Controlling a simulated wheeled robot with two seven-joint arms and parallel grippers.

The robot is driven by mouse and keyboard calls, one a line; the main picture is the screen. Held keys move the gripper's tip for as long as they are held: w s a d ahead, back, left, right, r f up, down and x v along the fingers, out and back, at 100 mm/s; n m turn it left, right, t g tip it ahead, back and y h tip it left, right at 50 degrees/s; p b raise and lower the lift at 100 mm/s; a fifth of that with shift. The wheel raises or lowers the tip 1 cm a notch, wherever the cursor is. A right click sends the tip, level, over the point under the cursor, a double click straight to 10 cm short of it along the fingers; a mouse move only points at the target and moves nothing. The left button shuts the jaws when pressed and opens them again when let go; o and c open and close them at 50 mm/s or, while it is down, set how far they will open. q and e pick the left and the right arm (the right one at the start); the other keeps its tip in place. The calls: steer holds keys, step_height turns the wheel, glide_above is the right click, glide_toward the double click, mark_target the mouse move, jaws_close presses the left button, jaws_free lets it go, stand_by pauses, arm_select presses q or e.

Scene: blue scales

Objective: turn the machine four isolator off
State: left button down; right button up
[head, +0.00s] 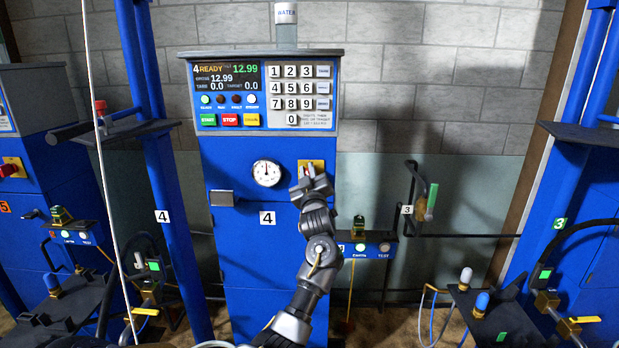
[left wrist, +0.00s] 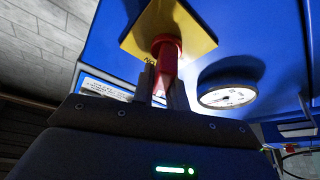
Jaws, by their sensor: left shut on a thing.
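The blue machine four cabinet (head: 265,255) stands in the middle of the head view, with a "4" label on its front. Its isolator is a red rotary handle on a yellow plate (head: 318,164), to the right of the round gauge (head: 266,173). In the left wrist view the red handle (left wrist: 165,62) stands out from the yellow plate (left wrist: 187,28). My left gripper (head: 311,182) is at the isolator; in the left wrist view its fingers (left wrist: 160,88) are shut on the red handle. The gripper covers most of the handle in the head view. My right gripper is not in view.
Above the isolator is a panel with a lit display (head: 231,76) reading READY and 12.99, a keypad (head: 299,88) and coloured buttons. A small control box (head: 371,248) is at the right of the cabinet. Another red isolator on a yellow plate (head: 12,168) is at the far left.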

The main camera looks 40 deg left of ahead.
arm_select(q)
steer(key=n+g+b, duration=0.1)
steer(key=n, duration=0.2)
steer(key=n+g+b, duration=0.1)
steer(key=n, duration=0.2)
steer(key=shift+s+a+f+g+y, duration=0.1)
steer(key=shift+a+f+g+y, duration=0.1)
steer(key=shift+g+y, duration=0.15)
steer(key=n, duration=0.2)
steer(key=n+g+b, duration=0.1)
steer(key=n, duration=0.1)
steer(key=n+g+h+b, duration=0.1)
steer(key=n, duration=0.1)
steer(key=shift+s+a+f, duration=0.1)
steer(key=shift+s+f, duration=0.05)
steer(key=shift+f, duration=0.15)
steer(key=n+g+b, duration=0.1)
steer(key=n, duration=0.1)
steer(key=shift+f+n+h, duration=0.15)
steer(key=shift+n+h, duration=0.1)
steer(key=shift+n, duration=0.05)
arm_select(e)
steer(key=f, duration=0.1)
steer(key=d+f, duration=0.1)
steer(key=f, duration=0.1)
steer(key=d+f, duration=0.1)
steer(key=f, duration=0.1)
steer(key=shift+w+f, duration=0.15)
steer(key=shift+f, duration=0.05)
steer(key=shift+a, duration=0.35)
